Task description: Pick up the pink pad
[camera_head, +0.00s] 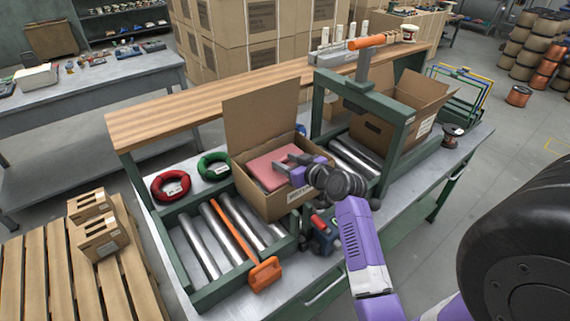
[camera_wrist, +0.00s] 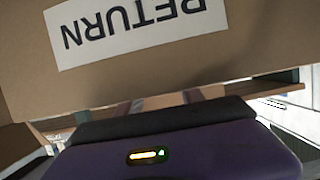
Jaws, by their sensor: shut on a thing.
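The pink pad (camera_head: 268,167) lies inside an open cardboard box (camera_head: 283,203) on the roller bench in the head view. My gripper (camera_head: 287,165) reaches over the box's right side, with its fingers at the pad's right edge. It is shut on the pad; the exact grip is partly hidden. In the wrist view, the box wall (camera_wrist: 250,40) with an upside-down "RETURN" label (camera_wrist: 130,28) fills the upper part. The purple gripper body covers the bottom of that view, and the pad cannot be made out there.
The box's raised flap (camera_head: 262,110) stands behind the pad. A green press frame (camera_head: 362,95) and a second open box (camera_head: 385,125) are to the right. Red (camera_head: 171,185) and green (camera_head: 214,165) coils lie left. An orange-handled tool (camera_head: 264,273) rests on the rollers in front.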

